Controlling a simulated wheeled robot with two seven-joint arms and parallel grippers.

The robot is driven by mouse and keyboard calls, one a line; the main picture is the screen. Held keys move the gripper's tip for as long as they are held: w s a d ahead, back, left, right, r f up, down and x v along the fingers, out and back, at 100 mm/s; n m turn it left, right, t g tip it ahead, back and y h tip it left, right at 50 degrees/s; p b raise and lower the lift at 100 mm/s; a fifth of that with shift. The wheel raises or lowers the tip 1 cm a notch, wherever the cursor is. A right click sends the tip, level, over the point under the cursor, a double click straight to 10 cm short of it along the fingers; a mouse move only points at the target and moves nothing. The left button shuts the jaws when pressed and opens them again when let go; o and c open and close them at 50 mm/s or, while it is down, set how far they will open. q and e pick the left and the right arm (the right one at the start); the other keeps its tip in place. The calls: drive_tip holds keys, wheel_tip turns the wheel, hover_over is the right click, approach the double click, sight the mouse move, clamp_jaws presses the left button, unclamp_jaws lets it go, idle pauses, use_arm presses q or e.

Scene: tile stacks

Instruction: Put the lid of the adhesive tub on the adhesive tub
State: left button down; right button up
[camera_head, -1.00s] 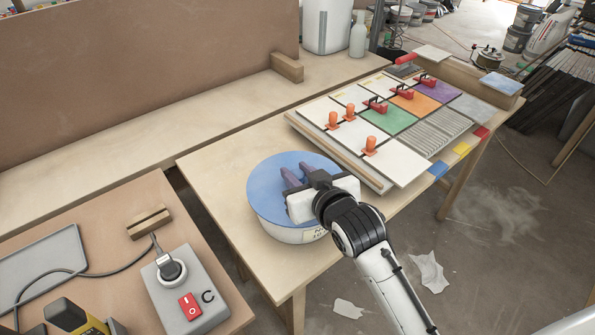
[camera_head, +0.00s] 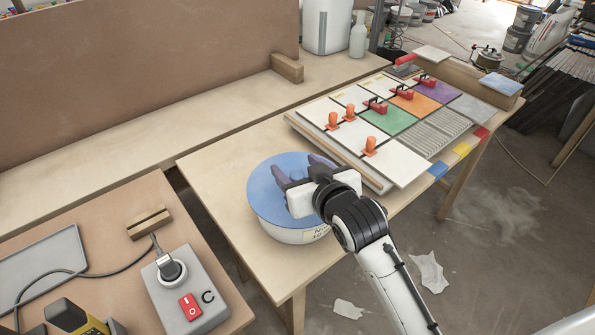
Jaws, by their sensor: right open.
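The adhesive tub (camera_head: 285,234) is a white round tub with a label on its front, standing on the wooden table. Its blue lid (camera_head: 268,203) lies on top and covers the tub's mouth; the right side of the lid is hidden behind my gripper. My right gripper (camera_head: 297,168) is over the lid with its two purple-grey fingers spread apart. A small blue knob (camera_head: 297,174) on the lid shows between the fingers. I cannot tell whether the fingers touch the lid. My left gripper is not in view.
A board with coloured tiles (camera_head: 388,122), orange knobs and red clamps lies behind and right of the tub. A grey switch box (camera_head: 205,299) and a tray (camera_head: 45,264) are on the left bench. The table left of the tub is clear.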

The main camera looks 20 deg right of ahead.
drive_tip(key=shift+r, duration=2.7)
drive_tip(key=shift+s, duration=0.1)
